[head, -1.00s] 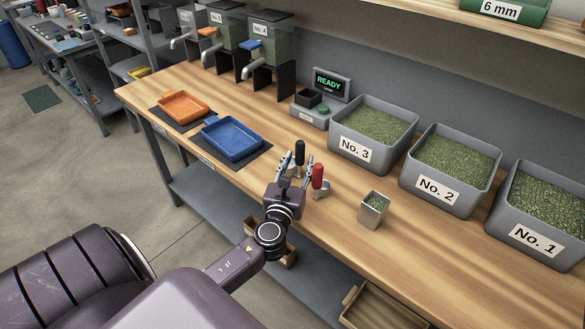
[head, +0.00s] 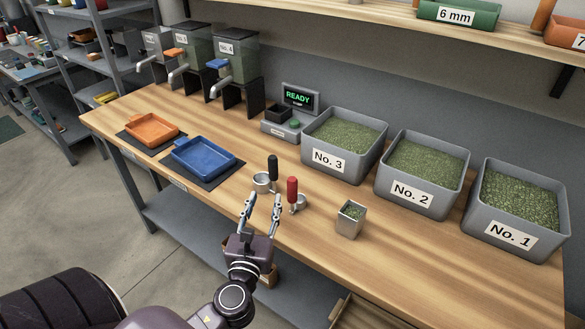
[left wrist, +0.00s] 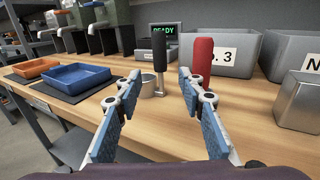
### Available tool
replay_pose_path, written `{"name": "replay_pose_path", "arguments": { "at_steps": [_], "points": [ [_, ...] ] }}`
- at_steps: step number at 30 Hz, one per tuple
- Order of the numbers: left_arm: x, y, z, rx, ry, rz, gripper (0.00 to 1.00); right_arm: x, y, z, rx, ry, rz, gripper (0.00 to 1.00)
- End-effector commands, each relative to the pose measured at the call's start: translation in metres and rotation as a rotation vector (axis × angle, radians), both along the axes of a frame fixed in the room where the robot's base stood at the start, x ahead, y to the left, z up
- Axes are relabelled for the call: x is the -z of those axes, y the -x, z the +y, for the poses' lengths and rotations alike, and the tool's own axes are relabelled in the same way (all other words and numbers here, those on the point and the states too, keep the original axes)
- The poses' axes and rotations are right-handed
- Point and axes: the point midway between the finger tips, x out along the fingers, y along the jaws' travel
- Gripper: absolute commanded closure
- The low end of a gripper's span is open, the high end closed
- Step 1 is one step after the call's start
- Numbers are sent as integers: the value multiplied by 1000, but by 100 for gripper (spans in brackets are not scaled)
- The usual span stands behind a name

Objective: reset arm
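My left gripper (head: 261,208) is open and empty at the front edge of the workbench. In the left wrist view its blue-padded fingers (left wrist: 154,105) stand apart with nothing between them. Just beyond it on the bench stand a scoop with a black handle (head: 273,167) and one with a red handle (head: 292,189). In the left wrist view the black handle (left wrist: 160,62) shows between the fingertips, farther off, and the red handle (left wrist: 203,62) shows behind the right finger. Contact with the red-handled scoop cannot be told. My right gripper is in neither view.
A metal cup of green beans (head: 350,219) stands right of the scoops. Grey bins No. 3 (head: 328,161), No. 2 (head: 412,195) and No. 1 (head: 512,237) line the back. Blue (head: 203,157) and orange (head: 151,130) trays lie left. A scale (head: 281,131) reads READY.

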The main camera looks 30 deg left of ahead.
Motion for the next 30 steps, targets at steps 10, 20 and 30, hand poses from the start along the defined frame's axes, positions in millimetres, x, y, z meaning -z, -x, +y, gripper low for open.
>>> {"name": "replay_pose_path", "arguments": {
  "at_steps": [10, 20, 30],
  "points": [
    [7, 10, 7, -60, 201, -39, 64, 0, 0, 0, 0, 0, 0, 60],
    [96, 96, -13, -611, 1447, -261, 64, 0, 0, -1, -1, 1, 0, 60],
    [142, 177, -113, -1262, 2113, -327, 64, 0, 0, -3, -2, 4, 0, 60]
  ]
}}
